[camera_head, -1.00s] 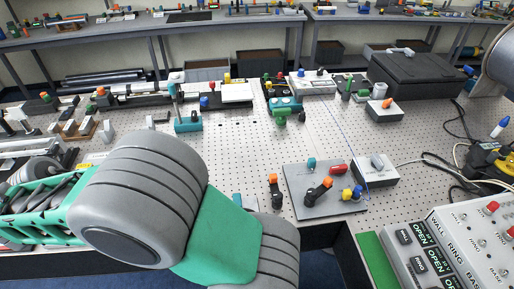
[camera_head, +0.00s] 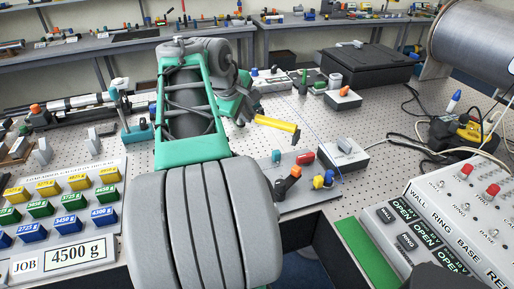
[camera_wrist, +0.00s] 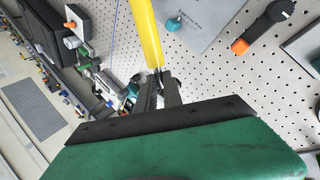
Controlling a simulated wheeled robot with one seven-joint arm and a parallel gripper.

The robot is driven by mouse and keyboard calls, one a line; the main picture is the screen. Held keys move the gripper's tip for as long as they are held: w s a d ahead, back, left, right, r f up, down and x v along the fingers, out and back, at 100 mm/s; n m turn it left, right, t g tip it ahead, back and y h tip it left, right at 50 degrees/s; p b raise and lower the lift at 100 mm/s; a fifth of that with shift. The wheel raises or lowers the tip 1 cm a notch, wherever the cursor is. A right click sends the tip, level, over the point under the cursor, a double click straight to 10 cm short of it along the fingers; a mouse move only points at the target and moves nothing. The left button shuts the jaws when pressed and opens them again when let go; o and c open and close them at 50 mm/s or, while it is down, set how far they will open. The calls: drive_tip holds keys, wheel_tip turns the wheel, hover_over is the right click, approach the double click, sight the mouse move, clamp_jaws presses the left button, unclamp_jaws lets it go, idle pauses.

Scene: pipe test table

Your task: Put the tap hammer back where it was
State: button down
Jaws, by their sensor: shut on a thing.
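The tap hammer (camera_head: 275,125) shows as a yellow handle sticking out to the right of my gripper (camera_head: 253,114) in the head view, above the pegboard table. In the wrist view the yellow handle (camera_wrist: 147,32) runs from the top edge down to my gripper (camera_wrist: 159,88). The two dark fingers are shut on its lower end. No empty place for the hammer can be clearly told, and my arm hides part of the table.
A grey plate (camera_head: 307,193) with coloured knobs lies right of my arm, beside a grey box (camera_head: 343,157). A teal stand (camera_head: 137,133) is at left. A black case (camera_head: 367,66) stands behind. Bare pegboard (camera_head: 385,108) lies at right. A switch panel (camera_head: 455,205) is front right.

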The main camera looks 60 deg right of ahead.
drive_tip(key=w+d+f, duration=0.2)
drive_tip(key=d+f, duration=0.2)
drive_tip(key=w+d+f+p, duration=0.1)
drive_tip(key=w+d+f, duration=0.2)
drive_tip(key=f, duration=0.1)
drive_tip(key=w+d+f+p, duration=0.1)
drive_tip(key=w+d+f, duration=0.1)
drive_tip(key=d+f, duration=0.2)
drive_tip(key=shift+w+d+f, duration=0.3)
drive_tip(key=shift+w, duration=0.05)
drive_tip(key=shift+f, duration=0.75)
drive_tip(key=c, duration=1.5)
unclamp_jaws()
